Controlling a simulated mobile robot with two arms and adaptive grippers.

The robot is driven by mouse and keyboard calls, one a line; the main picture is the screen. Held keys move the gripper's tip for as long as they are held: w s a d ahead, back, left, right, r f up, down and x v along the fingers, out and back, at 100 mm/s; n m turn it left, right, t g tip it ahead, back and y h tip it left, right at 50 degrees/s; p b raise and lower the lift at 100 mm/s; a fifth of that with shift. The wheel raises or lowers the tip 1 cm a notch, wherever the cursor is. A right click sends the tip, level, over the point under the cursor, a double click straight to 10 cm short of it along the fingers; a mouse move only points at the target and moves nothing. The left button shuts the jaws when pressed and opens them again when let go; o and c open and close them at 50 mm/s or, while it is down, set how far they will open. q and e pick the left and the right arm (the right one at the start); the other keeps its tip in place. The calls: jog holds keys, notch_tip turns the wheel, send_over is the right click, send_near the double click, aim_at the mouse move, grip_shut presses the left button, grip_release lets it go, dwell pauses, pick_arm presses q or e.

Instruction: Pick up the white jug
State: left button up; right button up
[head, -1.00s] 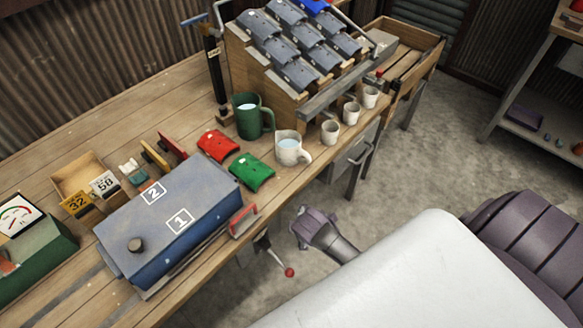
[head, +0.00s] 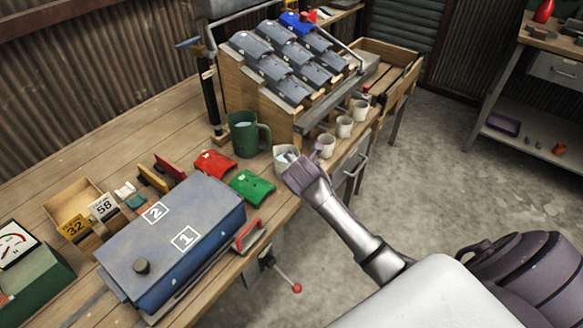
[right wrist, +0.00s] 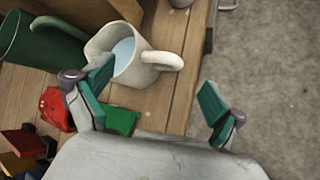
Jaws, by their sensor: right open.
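The white jug (head: 281,155) stands on the workbench, right of the green mug, and is partly hidden by my right gripper (head: 304,168) in the head view. In the right wrist view the white jug (right wrist: 131,57) shows pale liquid inside, and its handle points right. My right gripper (right wrist: 158,95) is open, with teal pads apart and nothing between them. One finger overlaps the jug's lower edge in the picture; the other is right of the handle, over the floor. I cannot tell whether a finger touches the jug. My left gripper is not in view.
A green mug (head: 244,133) stands close left of the jug. Red (head: 212,164) and green (head: 251,186) curved pieces lie in front. Small white cups (head: 344,127) line the bench edge behind. A blue box (head: 175,240) fills the near bench.

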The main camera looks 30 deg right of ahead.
jog(key=x, duration=0.6)
jog(key=shift+a, duration=0.1)
jog(key=shift+r, duration=0.1)
jog(key=c, duration=1.5)
jog(key=shift+c, duration=1)
jog(key=shift+r, duration=0.1)
